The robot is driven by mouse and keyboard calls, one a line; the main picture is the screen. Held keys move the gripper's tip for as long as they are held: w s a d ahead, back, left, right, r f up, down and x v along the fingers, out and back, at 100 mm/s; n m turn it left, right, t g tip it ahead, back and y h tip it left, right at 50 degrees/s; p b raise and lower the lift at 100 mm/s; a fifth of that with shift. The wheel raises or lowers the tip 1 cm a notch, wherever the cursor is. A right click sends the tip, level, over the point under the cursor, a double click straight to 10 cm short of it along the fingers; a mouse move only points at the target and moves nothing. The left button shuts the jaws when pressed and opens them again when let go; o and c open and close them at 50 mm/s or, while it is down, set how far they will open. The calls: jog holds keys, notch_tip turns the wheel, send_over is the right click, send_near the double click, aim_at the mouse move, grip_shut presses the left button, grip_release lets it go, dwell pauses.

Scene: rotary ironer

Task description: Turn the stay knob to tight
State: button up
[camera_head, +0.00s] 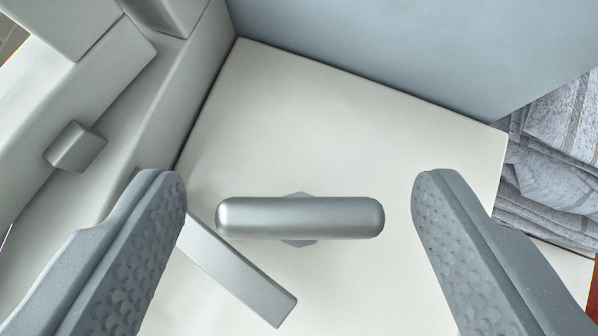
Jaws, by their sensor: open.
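A metallic rounded bar knob (300,218) lies level across the middle of the head camera view, with a faceted nut or hub partly showing behind it. It sits in front of a pale flat panel (330,120). I take this bar for the stay knob; no tight mark shows. My gripper (299,205) is open, one finger to the left of the bar and one to the right. Gaps show between each finger and the bar's ends. How far the fingertips are from the panel, I cannot tell.
A flat metal strip (240,268) slants below the knob, close to the left finger. A pale frame with a small square block (75,146) stands at the left. A blue-grey wall (420,50) rises behind. Folded grey cloth (555,150) lies at the right.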

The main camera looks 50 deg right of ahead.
jog(key=c, duration=1)
jog(key=m+g+b, duration=0.1)
jog(key=b, duration=0.2)
jog(key=shift+w+h, duration=0.15)
jog(key=shift+h, duration=0.15)
jog(key=shift+r+m, duration=0.1)
jog(key=shift+m, duration=0.4)
jog(key=shift+a+r+h+b, duration=0.1)
jog(key=shift+h+b, duration=0.2)
jog(key=shift+m+g, duration=0.4)
jog(key=shift+f, duration=0.2)
jog(key=o, duration=1)
